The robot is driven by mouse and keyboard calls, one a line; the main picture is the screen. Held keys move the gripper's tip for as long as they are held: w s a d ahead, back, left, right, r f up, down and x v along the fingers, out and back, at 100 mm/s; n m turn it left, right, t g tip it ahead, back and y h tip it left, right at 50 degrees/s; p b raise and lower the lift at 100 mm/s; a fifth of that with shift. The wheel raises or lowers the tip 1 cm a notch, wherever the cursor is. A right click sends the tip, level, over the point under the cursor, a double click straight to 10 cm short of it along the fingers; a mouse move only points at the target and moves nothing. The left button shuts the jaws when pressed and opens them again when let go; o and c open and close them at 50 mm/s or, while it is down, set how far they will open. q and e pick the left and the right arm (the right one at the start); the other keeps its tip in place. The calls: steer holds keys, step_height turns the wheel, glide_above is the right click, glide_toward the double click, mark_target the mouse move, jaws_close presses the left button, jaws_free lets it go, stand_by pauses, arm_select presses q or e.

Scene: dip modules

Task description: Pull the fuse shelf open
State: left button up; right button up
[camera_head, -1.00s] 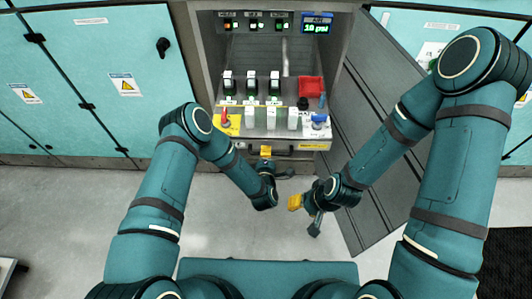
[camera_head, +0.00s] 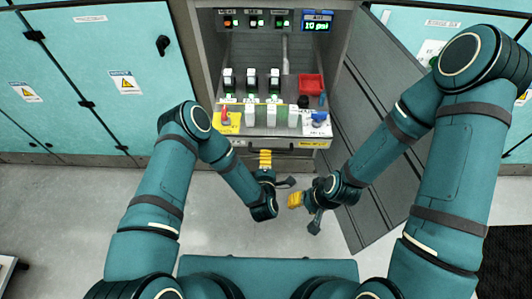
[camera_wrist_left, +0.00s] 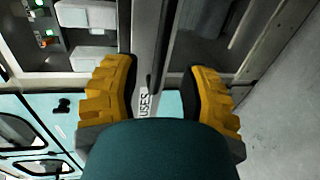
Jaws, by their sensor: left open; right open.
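The fuse shelf (camera_head: 310,144) is the front ledge inside the open cabinet, with white fuse blocks, a red knob and a blue knob on top. Its front has a dark handle bar, seen in the left wrist view (camera_wrist_left: 157,60) between my fingers, beside a partly hidden label reading "USES". My left gripper (camera_head: 265,157) is open at the shelf's front; its yellow fingers (camera_wrist_left: 160,85) lie either side of the bar. I cannot tell whether they touch it. My right gripper (camera_head: 296,200) is open and empty, lower and to the right, away from the shelf.
The grey cabinet door (camera_head: 375,150) hangs open to the right, close to my right arm. Inside the cabinet are switch modules (camera_head: 252,80), a red bin (camera_head: 310,85) and a pressure display (camera_head: 317,21). Teal cabinets (camera_head: 85,75) stand left. Floor in front is clear.

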arm_select(q)
steer(key=shift+v, duration=1.55)
steer(key=shift+w, duration=0.1)
steer(key=s+a+r+m+g+h, duration=0.2)
steer(key=s+a+m+g, duration=0.2)
steer(key=s+m+g, duration=0.3)
steer(key=s+a+r+m+g+h, duration=0.1)
steer(key=s+a+r+m+g, duration=0.2)
steer(key=s+m+g, duration=0.4)
steer(key=shift+s+a+m+h, duration=0.4)
steer(key=shift+s+a+m, duration=0.4)
steer(key=shift+m, duration=0.4)
steer(key=shift+o, duration=0.3)
steer(key=shift+w, duration=0.1)
